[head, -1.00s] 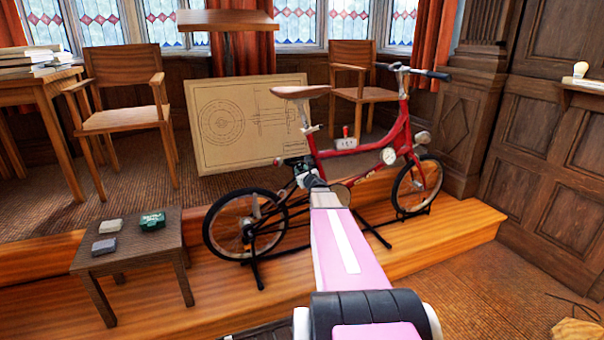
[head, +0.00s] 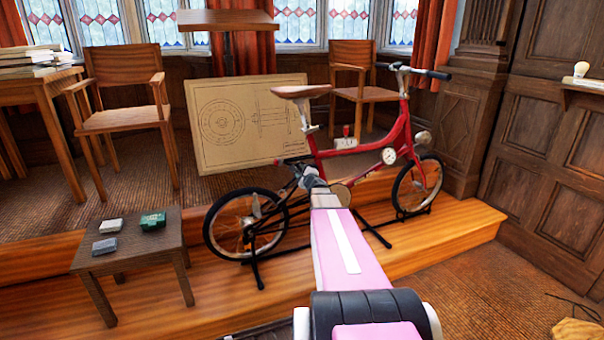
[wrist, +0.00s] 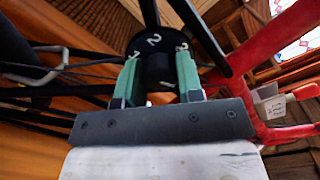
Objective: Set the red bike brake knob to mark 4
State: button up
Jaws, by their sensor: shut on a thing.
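The red bike (head: 335,160) stands upright on a black stand on the wooden step in the head view. In the wrist view a black knob (wrist: 158,68) sits in front of a black dial (wrist: 152,38) with white numbers. I read a 2 near the top, what looks like a 3 at the right, and a partly covered figure at the left. My gripper (wrist: 159,82) has its green-padded fingers on both sides of the knob and is shut on it. I cannot read the knob's pointer. In the head view my arm hides the knob.
A white box with a red lever (head: 345,142) and a round white gauge (head: 389,156) sit on the bike. A small table (head: 130,247) with several small blocks stands at left.

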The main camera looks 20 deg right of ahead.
jog(key=shift+n, duration=0.4)
jog(key=o, duration=0.9)
jog(key=s, duration=1.1)
jog(key=shift+d, duration=0.15)
